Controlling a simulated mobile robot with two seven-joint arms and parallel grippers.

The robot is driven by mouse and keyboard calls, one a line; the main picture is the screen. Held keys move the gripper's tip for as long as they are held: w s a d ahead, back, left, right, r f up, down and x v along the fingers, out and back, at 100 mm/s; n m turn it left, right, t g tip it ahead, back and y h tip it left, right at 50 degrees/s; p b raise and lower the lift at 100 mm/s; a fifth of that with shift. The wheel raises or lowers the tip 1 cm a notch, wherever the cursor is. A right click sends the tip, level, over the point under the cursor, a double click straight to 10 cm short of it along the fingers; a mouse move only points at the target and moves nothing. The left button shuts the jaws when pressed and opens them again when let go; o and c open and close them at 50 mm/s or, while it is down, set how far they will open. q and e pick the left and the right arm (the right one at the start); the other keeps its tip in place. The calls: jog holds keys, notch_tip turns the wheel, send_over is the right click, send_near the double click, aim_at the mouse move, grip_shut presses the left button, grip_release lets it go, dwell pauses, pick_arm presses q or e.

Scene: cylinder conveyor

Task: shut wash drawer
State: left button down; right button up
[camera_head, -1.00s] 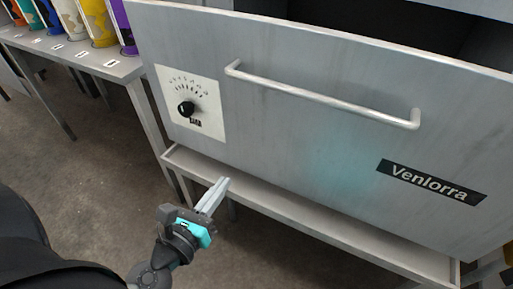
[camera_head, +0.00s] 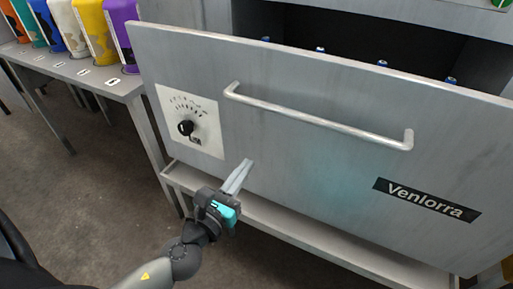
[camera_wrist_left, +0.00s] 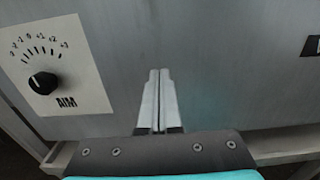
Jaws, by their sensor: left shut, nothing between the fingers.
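The wash drawer (camera_head: 300,155) is a large grey metal front with a long bar handle (camera_head: 318,116), a dial panel at its left and a "Venlorra" label at its right. It stands open, with a dark inside showing behind its top edge. My left gripper (camera_head: 247,164) is shut and empty, below the handle and in front of the lower part of the drawer front. In the left wrist view its fingers (camera_wrist_left: 160,100) point at the bare metal right of the dial; I cannot tell whether they touch it. My right gripper is not in view.
The dial knob (camera_head: 186,128) sits left of my gripper. A shelf ledge (camera_head: 290,226) runs under the drawer front. Several coloured containers stand on a table (camera_head: 117,88) at the upper left. Several small blue-tipped things show inside the drawer. The floor at left is clear.

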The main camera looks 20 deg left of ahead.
aim_at(263, 144)
pick_arm(q)
jog(key=w, duration=0.4)
jog(key=shift+w+d+p, duration=0.1)
jog(key=shift+w+p, duration=0.1)
jog(key=shift+p, duration=0.1)
jog(key=shift+w, duration=0.8)
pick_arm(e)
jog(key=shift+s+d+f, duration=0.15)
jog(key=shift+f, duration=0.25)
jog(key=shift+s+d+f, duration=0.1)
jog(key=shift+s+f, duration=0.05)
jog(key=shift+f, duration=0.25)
pick_arm(q)
jog(key=shift+w, duration=0.1)
